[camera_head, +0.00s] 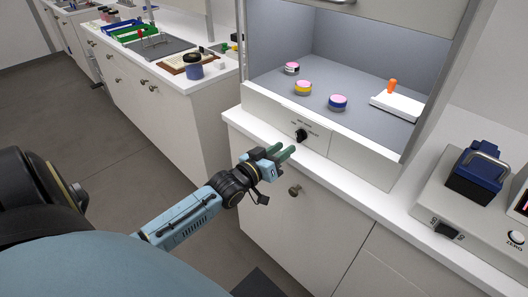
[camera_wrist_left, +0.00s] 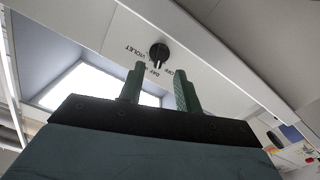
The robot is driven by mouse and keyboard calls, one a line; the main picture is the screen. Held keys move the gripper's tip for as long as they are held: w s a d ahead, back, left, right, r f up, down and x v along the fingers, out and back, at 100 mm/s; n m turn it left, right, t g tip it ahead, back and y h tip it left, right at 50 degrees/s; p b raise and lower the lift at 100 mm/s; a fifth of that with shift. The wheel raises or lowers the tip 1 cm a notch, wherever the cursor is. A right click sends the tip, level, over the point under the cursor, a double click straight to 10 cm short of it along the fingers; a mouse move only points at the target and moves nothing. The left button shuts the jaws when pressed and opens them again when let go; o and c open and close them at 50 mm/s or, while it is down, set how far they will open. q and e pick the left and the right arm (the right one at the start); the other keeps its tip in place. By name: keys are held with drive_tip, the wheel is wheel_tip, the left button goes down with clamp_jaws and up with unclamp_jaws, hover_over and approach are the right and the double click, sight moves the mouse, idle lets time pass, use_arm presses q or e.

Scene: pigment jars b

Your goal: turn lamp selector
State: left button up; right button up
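The lamp selector is a black knob (camera_head: 301,135) on the white front panel below the hood opening. In the left wrist view the knob (camera_wrist_left: 158,52) shows with printed labels around it, among them OFF, DAY and VIOLET. My left gripper (camera_head: 288,153) is just in front of and below the knob, apart from it. Its two green fingers (camera_wrist_left: 160,82) are spread with nothing between them, and the knob lies beyond their tips. The knob's exact pointer setting is hard to tell. My right gripper is in neither view.
Inside the hood stand a yellow-banded jar (camera_head: 303,88), a blue-banded jar (camera_head: 338,103) and a dark-banded jar (camera_head: 291,68), beside a white block with an orange part (camera_head: 396,103). A blue device (camera_head: 478,174) sits at right. The white counter edge (camera_head: 330,168) runs below the panel.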

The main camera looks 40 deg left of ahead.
use_arm(q)
drive_tip(key=s, duration=0.7)
drive_tip(key=shift+s+a, duration=0.3)
drive_tip(key=shift+f, duration=0.1)
drive_tip(key=s+d+f+m+g+y, duration=0.1)
drive_tip(key=s+f+g, duration=0.3)
drive_tip(key=f, duration=0.7)
drive_tip(key=s+f+g, duration=0.2)
drive_tip(key=s+f, duration=0.3)
drive_tip(key=f, duration=0.6)
drive_tip(key=s+d+f+m+g+y, duration=0.1)
drive_tip(key=s+f+g, duration=0.3)
drive_tip(key=f, duration=0.7)
drive_tip(key=s+d+f+m+g, duration=0.1)
drive_tip(key=s+f, duration=0.3)
drive_tip(key=s, duration=0.4)
drive_tip(key=s+d+f+m+g, duration=0.1)
drive_tip(key=s+d+f+g, duration=0.2)
drive_tip(key=s, duration=0.6)
drive_tip(key=s+d+f+m+g, duration=0.1)
drive_tip(key=s+d+f+g, duration=0.2)
drive_tip(key=s+f, duration=0.4)
drive_tip(key=shift+s+d+m+h, duration=0.4)
drive_tip(key=shift+s+d, duration=0.25)
drive_tip(key=shift+s, duration=0.55)
